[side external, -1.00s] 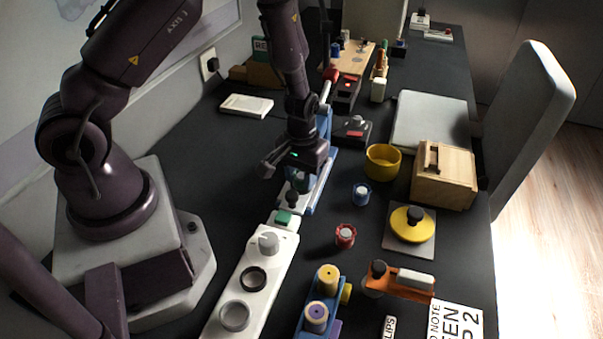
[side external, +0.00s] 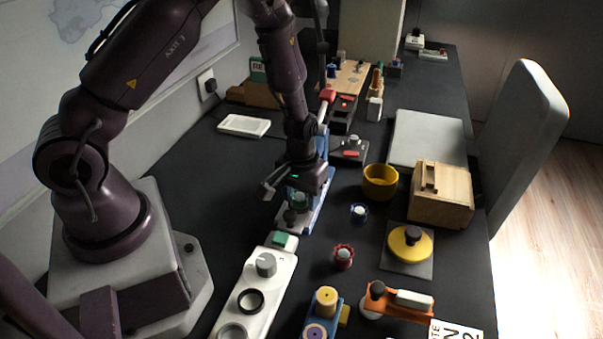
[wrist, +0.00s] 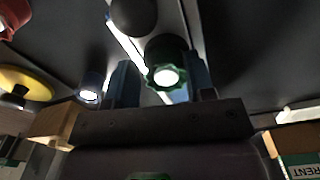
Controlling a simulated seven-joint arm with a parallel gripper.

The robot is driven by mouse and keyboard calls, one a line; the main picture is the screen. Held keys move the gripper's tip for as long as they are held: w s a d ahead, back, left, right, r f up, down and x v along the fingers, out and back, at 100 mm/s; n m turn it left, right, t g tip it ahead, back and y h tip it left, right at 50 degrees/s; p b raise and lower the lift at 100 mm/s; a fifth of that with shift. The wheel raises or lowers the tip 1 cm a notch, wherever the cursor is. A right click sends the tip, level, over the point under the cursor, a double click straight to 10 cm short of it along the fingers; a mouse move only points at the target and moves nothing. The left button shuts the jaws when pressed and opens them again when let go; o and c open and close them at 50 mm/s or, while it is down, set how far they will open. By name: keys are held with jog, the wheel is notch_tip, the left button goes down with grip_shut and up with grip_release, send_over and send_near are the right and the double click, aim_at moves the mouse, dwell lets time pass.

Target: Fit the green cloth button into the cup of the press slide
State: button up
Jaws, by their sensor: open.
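The green cloth button (wrist: 164,60), scalloped with a pale shiny centre, is between the two fingers of my gripper (wrist: 162,76) in the wrist view. The fingers are open, with a gap visible at least on its right. In the side view my gripper (side external: 298,194) is low over the blue and white press (side external: 318,207), and the button (side external: 299,200) shows just under it. The press slide has a black round knob (side external: 290,217) at its near end, also seen in the wrist view (wrist: 133,14). The cup is hidden; I cannot tell how the button sits in it.
A yellow bowl (side external: 380,182) and wooden box (side external: 442,194) stand right. Dark mat left of the press is clear.

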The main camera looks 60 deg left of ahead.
notch_tip(320, 180, up, 12)
notch_tip(320, 180, up, 11)
jog(key=m+t+h, duration=0.1)
jog(key=m+t, duration=0.1)
jog(key=m, duration=0.1)
send_over(299, 198)
jog(key=s+d, duration=0.4)
jog(key=s+d+r+m+t+y, duration=0.1)
jog(key=s+r+m+t, duration=0.2)
jog(key=s+r, duration=0.5)
jog(key=shift+s+r+m, duration=0.3)
jog(key=shift+s+r, duration=0.05)
jog(key=shift+s, duration=0.6)
jog(key=shift+d, duration=0.1)
